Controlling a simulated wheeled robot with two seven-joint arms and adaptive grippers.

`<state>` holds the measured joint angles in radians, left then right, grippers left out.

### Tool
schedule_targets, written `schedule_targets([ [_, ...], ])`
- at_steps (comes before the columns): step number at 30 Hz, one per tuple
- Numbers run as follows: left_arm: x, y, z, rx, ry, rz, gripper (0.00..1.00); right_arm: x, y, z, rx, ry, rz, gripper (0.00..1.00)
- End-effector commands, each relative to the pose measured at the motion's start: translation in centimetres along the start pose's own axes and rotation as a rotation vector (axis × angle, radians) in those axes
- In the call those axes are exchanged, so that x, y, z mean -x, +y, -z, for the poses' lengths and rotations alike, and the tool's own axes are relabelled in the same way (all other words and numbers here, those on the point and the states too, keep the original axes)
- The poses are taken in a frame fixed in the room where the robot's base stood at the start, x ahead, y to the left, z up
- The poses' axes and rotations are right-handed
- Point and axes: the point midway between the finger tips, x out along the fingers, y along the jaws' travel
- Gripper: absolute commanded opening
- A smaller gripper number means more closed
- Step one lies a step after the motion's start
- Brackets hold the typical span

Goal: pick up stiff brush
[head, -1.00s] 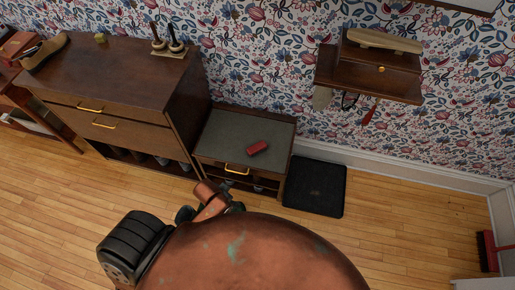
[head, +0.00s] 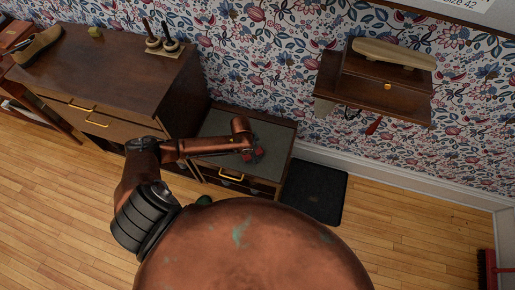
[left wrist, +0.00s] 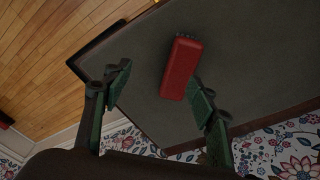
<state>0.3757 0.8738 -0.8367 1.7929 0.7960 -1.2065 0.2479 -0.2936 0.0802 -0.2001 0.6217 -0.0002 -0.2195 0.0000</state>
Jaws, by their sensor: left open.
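A red, rounded block (left wrist: 181,67), which looks like the stiff brush, lies on the grey top of a low cabinet (left wrist: 235,80). In the head view my left gripper (head: 252,153) is over the cabinet and hides most of the block. In the left wrist view my left gripper (left wrist: 160,88) is open, with the block beyond its fingertips, closer to the right-hand finger. I cannot tell whether that finger touches it. My right gripper is not in view.
A taller dark chest (head: 105,75) stands left of the low cabinet. A wall shelf (head: 375,100) with a long pale wooden piece (head: 393,53) hangs to the right. A black mat (head: 315,192) lies on the floor beside the cabinet. The floor (head: 410,235) at the right is mostly clear.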

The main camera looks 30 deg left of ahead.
Motion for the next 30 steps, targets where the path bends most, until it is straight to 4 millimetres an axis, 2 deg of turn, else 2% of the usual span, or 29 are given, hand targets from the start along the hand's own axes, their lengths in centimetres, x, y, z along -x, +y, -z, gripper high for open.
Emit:
schedule_targets([
  [1,0.3,-1.4,0.0,0.007,-0.011,0.013,0.53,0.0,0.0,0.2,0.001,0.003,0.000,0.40],
  [5,0.0,-2.7,0.0,0.020,-0.024,0.022,0.53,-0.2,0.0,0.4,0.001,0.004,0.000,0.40],
  [16,-3.4,-2.8,0.3,0.017,-0.024,0.021,0.53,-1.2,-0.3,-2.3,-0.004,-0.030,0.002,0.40],
  [24,-7.2,-2.9,0.3,0.018,-0.025,0.022,0.53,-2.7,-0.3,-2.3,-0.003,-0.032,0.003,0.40],
  [30,-7.3,-2.9,0.4,0.018,-0.022,0.023,0.53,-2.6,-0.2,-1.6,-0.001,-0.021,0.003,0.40],
])
